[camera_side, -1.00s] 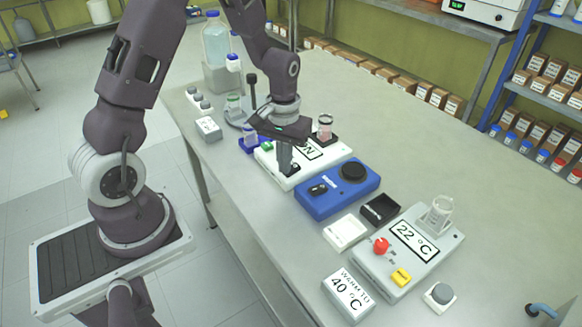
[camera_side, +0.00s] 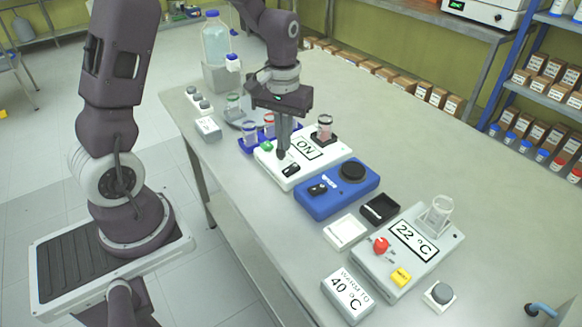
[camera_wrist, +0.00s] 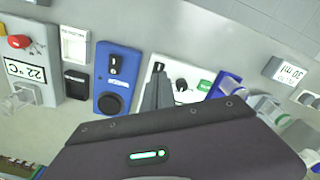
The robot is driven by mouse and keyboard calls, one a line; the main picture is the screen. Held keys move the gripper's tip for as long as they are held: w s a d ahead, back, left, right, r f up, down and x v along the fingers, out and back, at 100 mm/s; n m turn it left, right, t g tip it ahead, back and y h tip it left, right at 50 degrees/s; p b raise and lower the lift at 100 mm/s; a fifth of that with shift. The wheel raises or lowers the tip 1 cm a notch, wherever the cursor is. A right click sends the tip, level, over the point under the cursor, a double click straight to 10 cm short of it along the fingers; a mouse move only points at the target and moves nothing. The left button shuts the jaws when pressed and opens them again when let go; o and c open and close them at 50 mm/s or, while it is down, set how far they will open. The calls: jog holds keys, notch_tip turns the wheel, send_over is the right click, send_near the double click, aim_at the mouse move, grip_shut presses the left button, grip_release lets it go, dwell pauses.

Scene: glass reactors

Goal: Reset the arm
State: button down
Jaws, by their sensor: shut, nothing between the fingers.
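My gripper (camera_side: 282,154) is shut and empty, pointing down just above the white device with the "ON" label (camera_side: 306,148) in the side view. In the wrist view my gripper's closed fingers (camera_wrist: 157,78) show in front of that white device, beside its black knob (camera_wrist: 181,85). The device's green button (camera_side: 266,146) is left of the fingers, and its black switch (camera_side: 291,169) is in front of them. My arm is bent over the bench.
A blue device (camera_side: 338,188) stands to the right of the white one. Beyond it are a black tray (camera_side: 380,208), a white tray (camera_side: 345,232) and a "22 °C" heater (camera_side: 408,245) with a glass vessel (camera_side: 437,214). A blue rack (camera_side: 249,141) with glass vessels and a large bottle (camera_side: 216,42) stand behind.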

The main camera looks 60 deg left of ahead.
jog(key=s+d+r+m+t, duration=0.2)
jog(key=s+d+r, duration=0.15)
jog(key=r, duration=0.25)
jog(key=s+d+r+m+t, duration=0.1)
jog(key=s+d+r, duration=0.2)
jog(key=s+r, duration=0.3)
jog(key=s+d+r+m+t, duration=0.2)
jog(key=s+d+r+m, duration=0.1)
jog(key=s, duration=0.6)
jog(key=shift+r+t, duration=0.3)
jog(key=shift+r, duration=0.05)
jog(key=shift+a, duration=0.1)
